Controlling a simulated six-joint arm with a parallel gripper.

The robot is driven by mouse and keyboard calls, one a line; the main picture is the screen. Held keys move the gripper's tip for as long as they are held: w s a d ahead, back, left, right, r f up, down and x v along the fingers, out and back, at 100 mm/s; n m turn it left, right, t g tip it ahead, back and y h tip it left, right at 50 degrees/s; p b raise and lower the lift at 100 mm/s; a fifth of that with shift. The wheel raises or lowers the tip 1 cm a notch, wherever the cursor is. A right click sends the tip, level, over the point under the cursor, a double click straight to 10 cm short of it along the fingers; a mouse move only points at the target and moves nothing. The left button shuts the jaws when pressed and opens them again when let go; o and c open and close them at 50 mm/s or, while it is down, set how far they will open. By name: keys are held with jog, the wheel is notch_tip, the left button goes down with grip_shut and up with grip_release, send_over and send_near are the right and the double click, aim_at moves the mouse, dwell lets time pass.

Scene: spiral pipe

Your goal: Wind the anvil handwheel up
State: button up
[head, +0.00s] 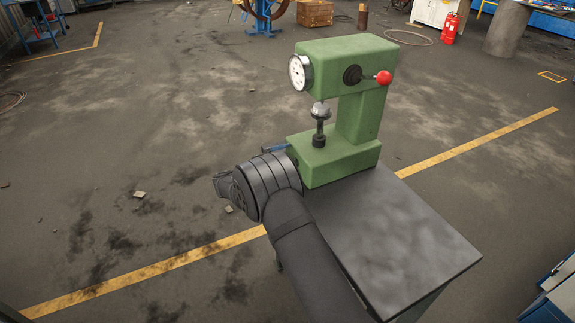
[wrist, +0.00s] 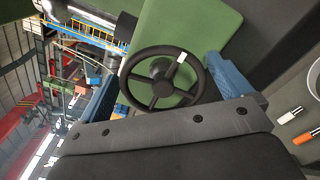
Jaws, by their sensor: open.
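The green tester (head: 345,95) has a dial on its left face and a red-ball lever. Its anvil (head: 319,115) stands upright below the head with a gap above it. The black handwheel (wrist: 162,88) shows in the wrist view against the green base, with spokes, a hub and a white mark at the upper right of its rim. My gripper (wrist: 164,68) is open, with one blue finger on each side of the wheel; I cannot tell whether they touch the rim. In the head view my wrist hides the wheel, and one blue finger (head: 275,149) shows.
The tester stands on a dark bench top (head: 400,240), clear on its near side. A white-tipped item (wrist: 290,115) and an orange-tipped item (wrist: 305,138) lie at the right of the wrist view. A red extinguisher (head: 449,29) stands far back. The floor at left is mostly open.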

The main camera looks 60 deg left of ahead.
jog(key=shift+f, duration=0.2)
jog(key=n, duration=0.4)
jog(key=shift+r, duration=0.1)
jog(key=n, duration=0.3)
jog(key=shift+a+n, duration=0.1)
jog(key=shift+n, duration=0.2)
jog(key=n, duration=0.3)
jog(key=shift+n, duration=0.4)
jog(key=n, duration=0.4)
jog(key=shift+a, duration=0.15)
jog(key=s+m, duration=1.4)
jog(key=s, duration=0.4)
jog(key=shift+d+m, duration=0.4)
jog(key=shift+r, duration=0.1)
